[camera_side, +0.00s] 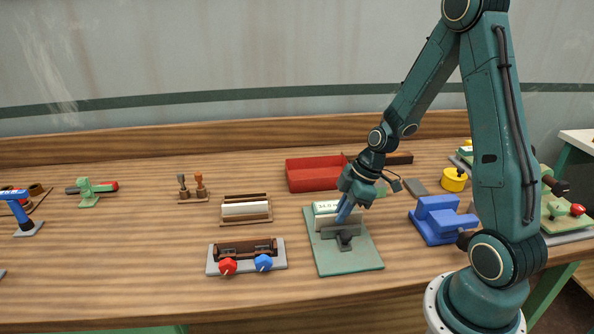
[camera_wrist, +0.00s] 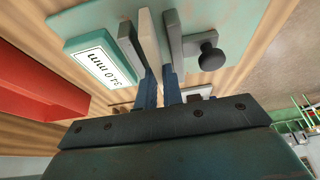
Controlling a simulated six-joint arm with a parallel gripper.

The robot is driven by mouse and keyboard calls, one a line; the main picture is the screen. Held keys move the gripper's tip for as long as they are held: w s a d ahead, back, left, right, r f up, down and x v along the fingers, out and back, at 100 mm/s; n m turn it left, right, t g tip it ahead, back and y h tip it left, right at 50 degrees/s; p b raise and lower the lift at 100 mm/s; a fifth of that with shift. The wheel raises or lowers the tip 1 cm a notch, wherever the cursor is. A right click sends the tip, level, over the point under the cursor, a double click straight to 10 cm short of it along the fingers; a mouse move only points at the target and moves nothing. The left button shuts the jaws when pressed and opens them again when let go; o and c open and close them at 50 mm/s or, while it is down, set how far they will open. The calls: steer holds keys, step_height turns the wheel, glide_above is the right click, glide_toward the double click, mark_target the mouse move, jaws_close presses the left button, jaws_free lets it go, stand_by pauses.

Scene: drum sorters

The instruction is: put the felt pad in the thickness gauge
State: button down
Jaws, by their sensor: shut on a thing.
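The thickness gauge is a pale green plate (camera_side: 345,261) with a small display box, two grey upright jaws and a dark knob. In the wrist view its display (camera_wrist: 92,58) reads about 34.0 mm, seen turned over. My gripper (camera_side: 343,217) points down at the gauge. In the wrist view its blue fingers (camera_wrist: 160,92) are shut on a pale, thin felt pad (camera_wrist: 150,42). The pad stands on edge between the gauge's left jaw (camera_wrist: 130,45) and right jaw (camera_wrist: 173,35). I cannot tell whether its lower edge touches the plate.
A red tray (camera_side: 312,174) lies behind the gauge. A wooden holder with a white block (camera_side: 245,209) and a grey fixture with red and blue knobs (camera_side: 247,268) stand to the left. A blue block fixture (camera_side: 440,218) is close on the right.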

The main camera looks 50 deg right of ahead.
steer(key=shift+f, duration=0.25)
steer(key=c, duration=1.5)
jaws_free()
steer(key=shift+c, duration=0.2)
steer(key=shift+r, duration=0.1)
steer(key=shift+o, duration=0.4)
steer(key=v, duration=1.3)
steer(key=shift+r, duration=0.3)
steer(key=shift+s, duration=0.1)
steer(key=s+a+r+m+t+h, duration=0.2)
steer(key=s+a+r+m+h, duration=0.1)
steer(key=s+a+r+m, duration=0.6)
steer(key=shift+s+a+r, duration=0.55)
steer(key=shift+s+a, duration=0.7)
steer(key=shift+a, duration=0.95)
